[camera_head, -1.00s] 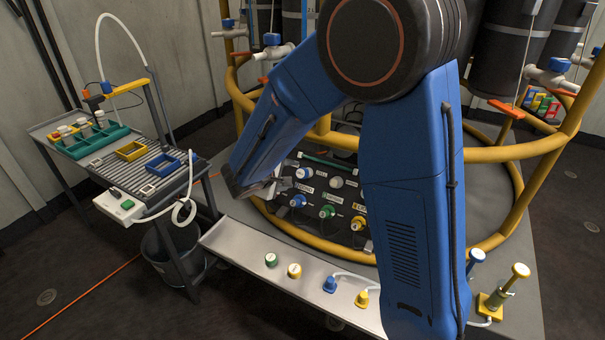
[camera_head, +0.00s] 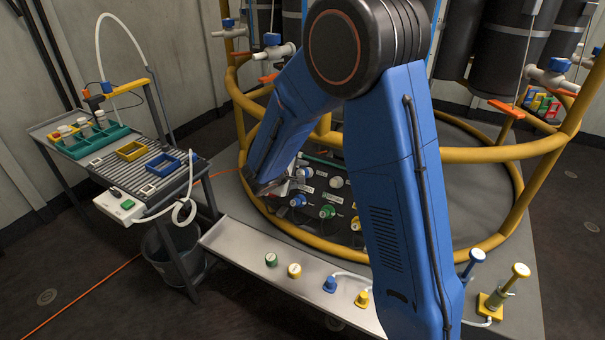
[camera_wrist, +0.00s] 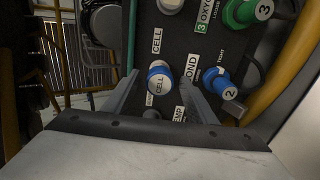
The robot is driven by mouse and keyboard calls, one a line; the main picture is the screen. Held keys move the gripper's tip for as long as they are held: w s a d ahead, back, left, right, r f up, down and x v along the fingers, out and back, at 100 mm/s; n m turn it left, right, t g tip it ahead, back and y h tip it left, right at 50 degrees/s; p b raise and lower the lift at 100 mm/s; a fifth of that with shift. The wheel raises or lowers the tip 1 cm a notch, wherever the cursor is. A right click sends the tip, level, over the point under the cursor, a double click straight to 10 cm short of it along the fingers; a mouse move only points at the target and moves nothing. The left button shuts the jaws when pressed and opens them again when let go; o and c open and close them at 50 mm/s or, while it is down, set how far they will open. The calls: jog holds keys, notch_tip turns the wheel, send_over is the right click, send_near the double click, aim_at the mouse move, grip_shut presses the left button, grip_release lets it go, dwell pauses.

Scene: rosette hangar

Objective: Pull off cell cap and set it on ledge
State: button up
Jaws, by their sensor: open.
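My gripper (camera_wrist: 159,92) is open in the wrist view, with one finger on each side of the cap and a gap showing. I cannot tell how far the fingertips are above the panel. In the head view my gripper (camera_head: 266,184) is at the panel's left side, and the cell cap cannot be made out there. The ledge (camera_head: 238,243) is the long grey shelf in front of the panel.
A green cap (camera_head: 271,260) and a yellow cap (camera_head: 294,271) stand on the ledge, with blue and yellow hose fittings farther right. Its left end is bare. A blue connector (camera_wrist: 219,83) and a green connector (camera_wrist: 246,12) neighbour the cell cap. A yellow rail (camera_head: 290,241) curves around the panel.

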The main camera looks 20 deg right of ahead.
dwell(0.9)
grip_shut()
jog(key=v, duration=0.6)
dwell(1.5)
dwell(0.4)
